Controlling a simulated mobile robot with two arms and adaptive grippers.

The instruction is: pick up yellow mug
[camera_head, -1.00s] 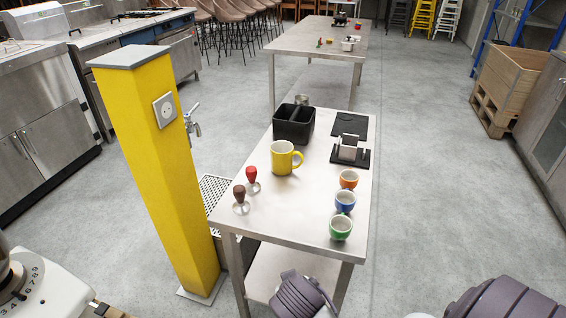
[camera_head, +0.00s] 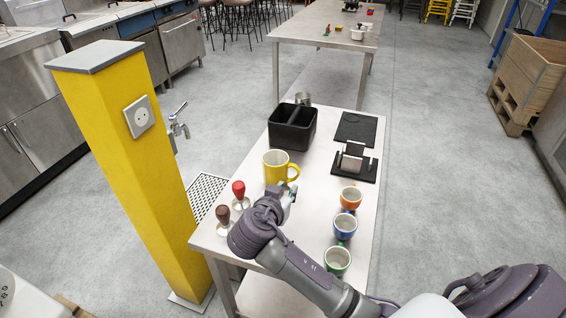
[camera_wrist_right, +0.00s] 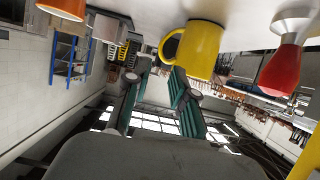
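The yellow mug (camera_head: 275,169) stands upright on the near metal table (camera_head: 314,190), its handle to the right in the head view. My right gripper (camera_head: 288,194) is just in front of the mug, on its near side. In the right wrist view, which is upside down, my right gripper (camera_wrist_right: 158,88) has its two green-padded fingers apart with nothing between them. The mug (camera_wrist_right: 203,50) shows beyond the fingertips, mostly toward the finger at the right of the picture. Whether a finger touches it I cannot tell. My left gripper is not in view.
A red-handled tamper (camera_head: 239,194) and a brown-handled tamper (camera_head: 223,218) stand left of my arm. Orange (camera_head: 350,197), blue (camera_head: 345,226) and green (camera_head: 337,261) cups stand to the right. A black bin (camera_head: 292,128) is behind the mug. A yellow post (camera_head: 125,170) rises at the left.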

